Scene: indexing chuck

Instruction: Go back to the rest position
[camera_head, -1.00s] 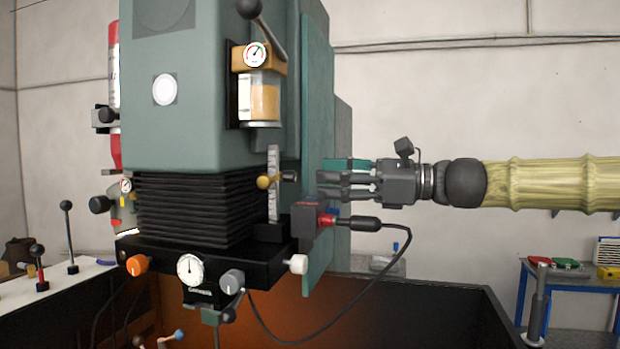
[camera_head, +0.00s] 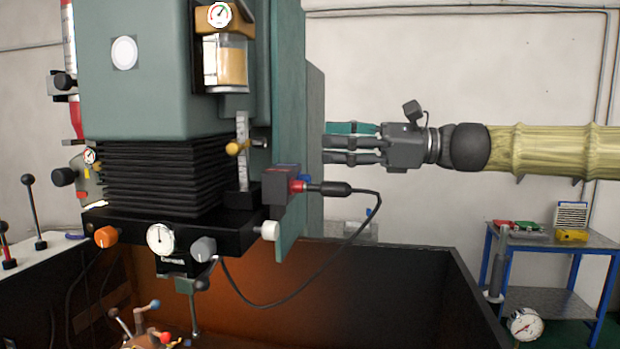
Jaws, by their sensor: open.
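My gripper (camera_head: 335,146) is at the right of the machine's green column, pointing left, with its arm in a yellowish sleeve reaching in from the right edge. Its dark fingers are spread apart and nothing shows between them. The fingertips are close to the column's right edge; I cannot tell whether they touch it. A teal piece (camera_head: 352,128) shows behind the upper finger. Below the gripper, a dark box (camera_head: 281,186) with a red and blue connector and a black cable plug (camera_head: 330,189) is on the machine.
The green machine head (camera_head: 165,70) with black bellows (camera_head: 160,178) fills the left. A dark open tank (camera_head: 400,285) lies below, with a cable (camera_head: 330,265) hanging over it. A blue workbench (camera_head: 560,243) with small items and a dial gauge (camera_head: 525,324) are at the right.

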